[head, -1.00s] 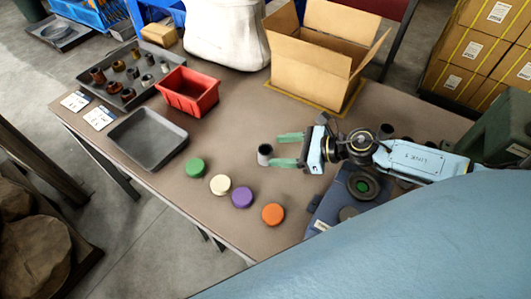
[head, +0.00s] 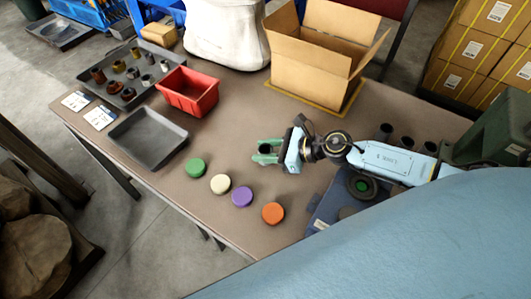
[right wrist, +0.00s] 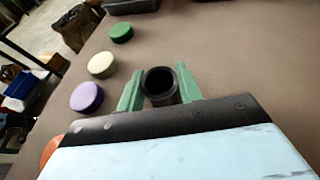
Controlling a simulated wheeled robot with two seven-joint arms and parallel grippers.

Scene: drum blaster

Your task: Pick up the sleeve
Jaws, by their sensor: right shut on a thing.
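The sleeve (right wrist: 160,84) is a short dark grey hollow cylinder standing upright, open end up. In the right wrist view it sits between the two green fingers of my right gripper (right wrist: 160,90). In the head view the sleeve (head: 264,149) shows as a dark ring between the fingers of my right gripper (head: 266,152), which is shut on it at the table. Its lower part is partly hidden by a finger. I cannot tell whether it still touches the table. My left gripper is out of view.
An empty grey tray (head: 178,137), a red bin (head: 190,104) and an open cardboard box (head: 312,65) stand farther off. Several dark cylinders (head: 407,143) stand behind my right arm. The table's middle is clear.

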